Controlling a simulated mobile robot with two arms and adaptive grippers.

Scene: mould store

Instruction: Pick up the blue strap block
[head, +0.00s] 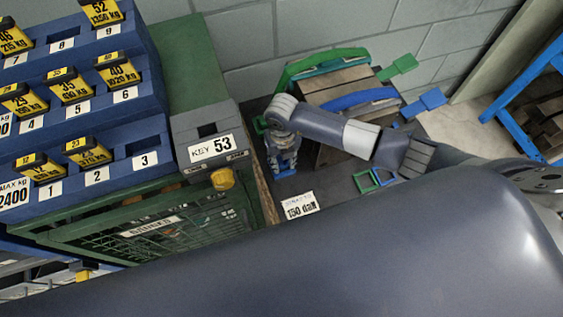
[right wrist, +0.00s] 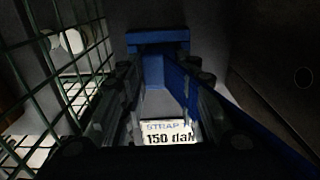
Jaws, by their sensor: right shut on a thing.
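My right gripper (head: 283,152) points down over the dark bench top, between the grey key box and the wooden block. It is shut on a blue piece, which I take to be the blue strap block (right wrist: 158,42). In the right wrist view this blue piece shows beyond and between the fingers, with blue edges along them. The fingers hide much of it, and I cannot tell whether it still touches the bench. A white label reading 150 daN (head: 300,205) lies on the bench near the gripper. My left gripper is not in view.
A grey box marked KEY 53 (head: 212,165) and a green mesh cage (head: 165,228) stand close on the left. A wooden block (head: 340,85) with a blue strap (head: 360,98) and a green strap (head: 325,62) is behind. Small green and blue frames (head: 366,181) lie to the right.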

